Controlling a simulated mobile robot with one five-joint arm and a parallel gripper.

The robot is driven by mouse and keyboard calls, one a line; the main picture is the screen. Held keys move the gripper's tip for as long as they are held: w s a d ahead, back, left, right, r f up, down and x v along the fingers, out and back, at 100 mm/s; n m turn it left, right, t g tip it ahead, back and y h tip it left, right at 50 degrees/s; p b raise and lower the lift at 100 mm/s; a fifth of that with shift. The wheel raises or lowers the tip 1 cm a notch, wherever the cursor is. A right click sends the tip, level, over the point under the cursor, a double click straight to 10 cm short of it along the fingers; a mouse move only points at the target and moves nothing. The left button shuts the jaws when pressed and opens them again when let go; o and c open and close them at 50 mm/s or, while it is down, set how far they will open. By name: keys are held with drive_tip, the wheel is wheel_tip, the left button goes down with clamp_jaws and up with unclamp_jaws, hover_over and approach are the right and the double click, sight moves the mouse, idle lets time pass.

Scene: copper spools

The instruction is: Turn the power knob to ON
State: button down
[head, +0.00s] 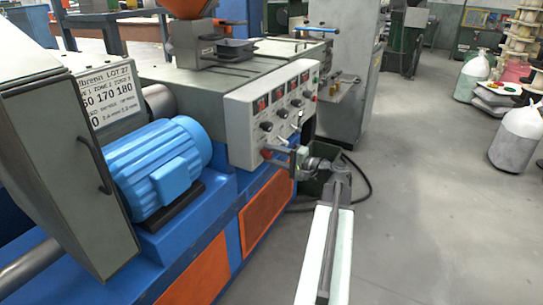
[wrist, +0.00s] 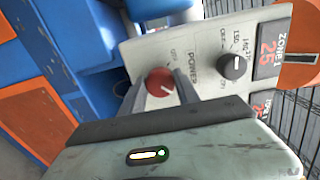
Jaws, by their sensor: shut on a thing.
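The red power knob (wrist: 160,82) sits on the light grey control panel (wrist: 140,48), beside the printed word POWER. My gripper (wrist: 158,79) has one finger on each side of the knob and is shut on it. A white mark on the knob points to the lower right in the wrist view. An OFF label (wrist: 175,53) shows above and right of the knob; I cannot see an ON label. In the head view my gripper (head: 272,154) reaches the lower left corner of the panel (head: 238,125), where the red knob (head: 264,154) shows partly.
A black selector knob (wrist: 234,66) and a red ZONE 1 display (wrist: 268,58) are close by on the panel. A blue motor (head: 158,165) stands left of the panel. A dark cable (head: 358,175) lies on the floor behind my arm.

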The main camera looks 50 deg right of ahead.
drive_tip(key=c, duration=0.9)
unclamp_jaws()
drive_tip(key=v, duration=0.7)
drive_tip(key=shift+s, duration=0.4)
drive_tip(key=shift+d, duration=0.1)
